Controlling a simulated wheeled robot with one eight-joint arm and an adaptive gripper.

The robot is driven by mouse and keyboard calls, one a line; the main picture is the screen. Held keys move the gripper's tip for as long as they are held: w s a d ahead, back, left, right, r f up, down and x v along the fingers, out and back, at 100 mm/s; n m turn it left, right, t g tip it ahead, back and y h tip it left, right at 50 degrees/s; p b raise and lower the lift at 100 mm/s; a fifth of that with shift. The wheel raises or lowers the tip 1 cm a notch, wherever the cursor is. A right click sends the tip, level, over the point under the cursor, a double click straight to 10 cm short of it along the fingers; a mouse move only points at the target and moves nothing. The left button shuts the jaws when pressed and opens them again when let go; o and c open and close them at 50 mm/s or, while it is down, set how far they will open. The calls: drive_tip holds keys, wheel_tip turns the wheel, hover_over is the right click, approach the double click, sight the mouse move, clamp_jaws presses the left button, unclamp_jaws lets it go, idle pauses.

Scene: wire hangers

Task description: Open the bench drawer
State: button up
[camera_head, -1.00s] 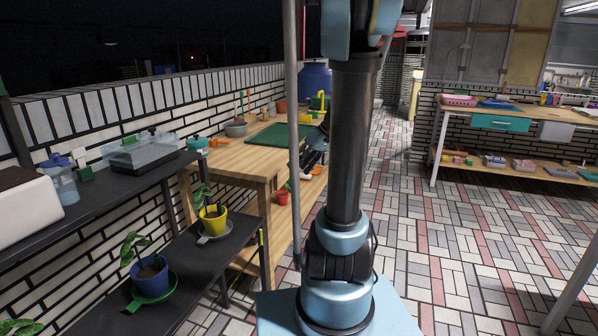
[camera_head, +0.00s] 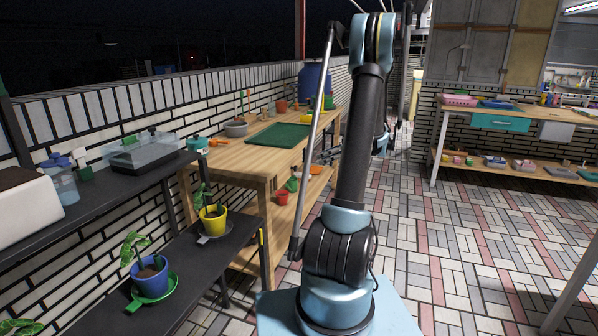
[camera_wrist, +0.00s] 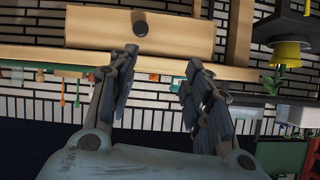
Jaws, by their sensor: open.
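The wooden bench (camera_head: 262,160) stands left of my arm in the head view, with a green mat on top. In the wrist view, which looks upside down, a pale wooden drawer front (camera_wrist: 95,28) with a dark round knob (camera_wrist: 140,28) is at the top. The drawer looks shut. My gripper (camera_wrist: 163,72) is open and empty, its two dark fingers apart and pointing toward the drawer's edge, with the knob beyond the left fingertip. I see no contact with the knob. In the head view my arm hides most of the gripper.
A dark shelf (camera_head: 110,192) with a yellow pot (camera_head: 213,220) and a blue pot (camera_head: 149,280) stands at left. The tiled floor (camera_head: 470,235) between is open.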

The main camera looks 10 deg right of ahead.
drive_tip(key=w+d+f+n+t, duration=0.1)
drive_tip(key=w+d+f, duration=0.1)
drive_tip(key=d+f, duration=0.15)
drive_tip(key=r+x, duration=0.1)
drive_tip(key=x, duration=1.5)
drive_tip(key=shift+w+a+y, duration=0.2)
drive_tip(key=shift+a+y, duration=0.2)
drive_tip(key=shift+a, duration=0.3)
drive_tip(key=shift+r, duration=0.1)
clamp_jaws()
